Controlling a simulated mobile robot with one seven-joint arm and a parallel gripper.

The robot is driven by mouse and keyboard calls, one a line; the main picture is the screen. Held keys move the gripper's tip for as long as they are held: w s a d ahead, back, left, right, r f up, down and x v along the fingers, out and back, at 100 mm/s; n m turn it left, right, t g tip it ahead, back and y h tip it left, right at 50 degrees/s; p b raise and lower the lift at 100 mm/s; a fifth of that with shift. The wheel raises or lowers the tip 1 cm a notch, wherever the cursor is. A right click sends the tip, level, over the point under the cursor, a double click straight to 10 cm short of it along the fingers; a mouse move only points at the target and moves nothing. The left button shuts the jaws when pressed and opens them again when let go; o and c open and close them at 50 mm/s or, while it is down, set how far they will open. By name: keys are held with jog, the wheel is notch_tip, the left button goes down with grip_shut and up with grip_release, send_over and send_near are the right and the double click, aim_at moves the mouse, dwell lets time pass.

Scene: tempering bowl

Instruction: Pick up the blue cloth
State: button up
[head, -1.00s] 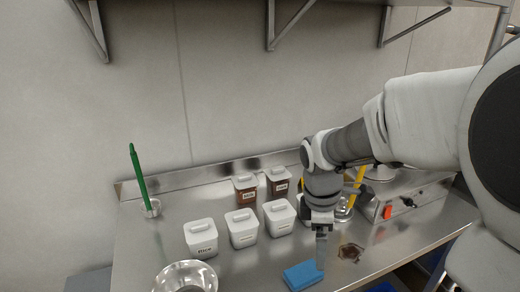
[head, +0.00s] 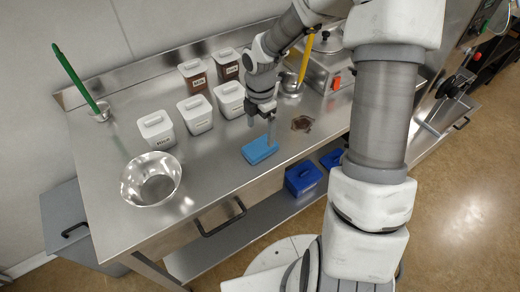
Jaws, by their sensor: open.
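The blue cloth (head: 257,152) lies as a thick folded block on the steel counter (head: 222,172), near its front edge. My gripper (head: 262,128) points down just above and behind the cloth, with its fingers apart and nothing between them. One finger shows close to the cloth's far right corner. I cannot tell whether it touches the cloth.
A steel bowl (head: 151,180) stands to the left. White lidded containers (head: 195,114) and two brown-filled ones (head: 193,75) stand behind. A dark brown patch (head: 302,123) lies right of the cloth. A silver appliance (head: 330,72) stands at the back right.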

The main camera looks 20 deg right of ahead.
aim_at(259, 148)
jog(key=f, duration=0.7)
jog(key=shift+s+a+f, duration=0.1)
jog(key=shift+a, duration=0.15)
jog(key=shift+c, duration=0.3)
jog(key=c, duration=1.1)
notch_tip(259, 148, up, 5)
jog(key=shift+f, duration=0.2)
jog(key=s+d+r, duration=0.1)
jog(key=s+r, duration=0.1)
jog(key=s, duration=0.1)
jog(key=s+d+r+p, duration=0.1)
jog(key=s+r, duration=0.1)
jog(key=s, duration=0.2)
jog(key=s+d+r+p, duration=0.1)
jog(key=s+r, duration=0.1)
jog(key=s, duration=0.2)
jog(key=shift+s+r, duration=0.15)
jog(key=shift+r, duration=0.1)
